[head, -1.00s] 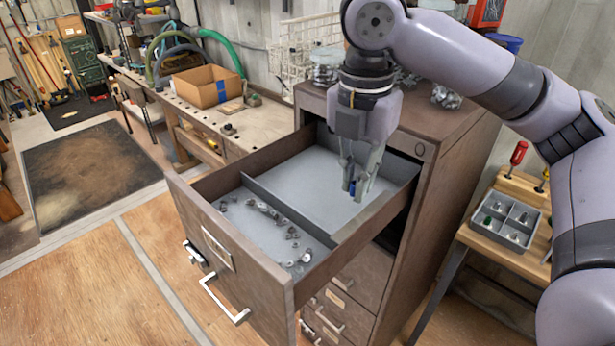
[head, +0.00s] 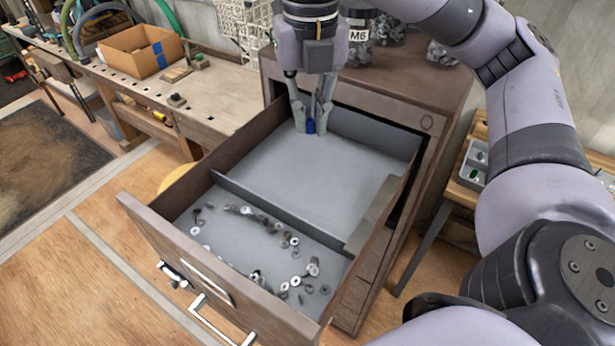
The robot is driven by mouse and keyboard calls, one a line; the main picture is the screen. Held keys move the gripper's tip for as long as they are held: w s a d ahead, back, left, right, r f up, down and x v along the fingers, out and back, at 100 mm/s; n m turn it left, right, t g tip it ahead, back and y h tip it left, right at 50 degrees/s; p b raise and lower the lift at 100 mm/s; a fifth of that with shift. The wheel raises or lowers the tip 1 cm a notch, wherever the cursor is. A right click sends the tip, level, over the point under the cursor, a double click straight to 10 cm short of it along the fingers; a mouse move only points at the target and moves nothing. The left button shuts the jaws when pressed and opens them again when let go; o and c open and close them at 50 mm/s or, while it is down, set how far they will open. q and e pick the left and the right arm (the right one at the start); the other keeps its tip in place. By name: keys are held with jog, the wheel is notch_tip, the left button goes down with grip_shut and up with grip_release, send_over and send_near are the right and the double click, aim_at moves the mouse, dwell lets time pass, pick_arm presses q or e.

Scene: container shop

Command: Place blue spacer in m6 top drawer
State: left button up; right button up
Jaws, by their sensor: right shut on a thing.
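The blue spacer (head: 311,127) is a small blue piece between the fingertips of my right gripper (head: 311,126). The gripper is shut on it and points down over the back part of the open top drawer (head: 290,180). The spacer is at or just above the drawer's grey floor; I cannot tell whether it touches. A divider (head: 275,222) splits the drawer. The back compartment looks empty apart from the gripper. The front compartment holds several small washers and nuts (head: 290,240). A jar labelled M6 (head: 357,50) stands on the cabinet top. My left gripper is not in view.
The brown cabinet (head: 425,85) has its top drawer pulled far out. A workbench (head: 110,85) with a cardboard box (head: 140,50) stands behind left. A small wooden table with a grey parts tray (head: 472,163) is at the right, partly behind my right arm.

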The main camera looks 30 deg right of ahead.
send_near(307, 186)
jog(key=shift+w+f+p, duration=0.15)
jog(key=shift+f+p, duration=0.35)
jog(key=shift+f, duration=0.8)
notch_tip(307, 186, down, 4)
jog(key=shift+f+p, duration=0.1)
jog(key=shift+p, duration=0.2)
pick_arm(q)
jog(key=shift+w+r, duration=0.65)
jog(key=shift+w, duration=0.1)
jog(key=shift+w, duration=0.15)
pick_arm(e)
jog(key=o, duration=0.5)
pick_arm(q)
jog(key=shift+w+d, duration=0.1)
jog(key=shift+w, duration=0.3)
pick_arm(e)
jog(key=shift+o, duration=0.7)
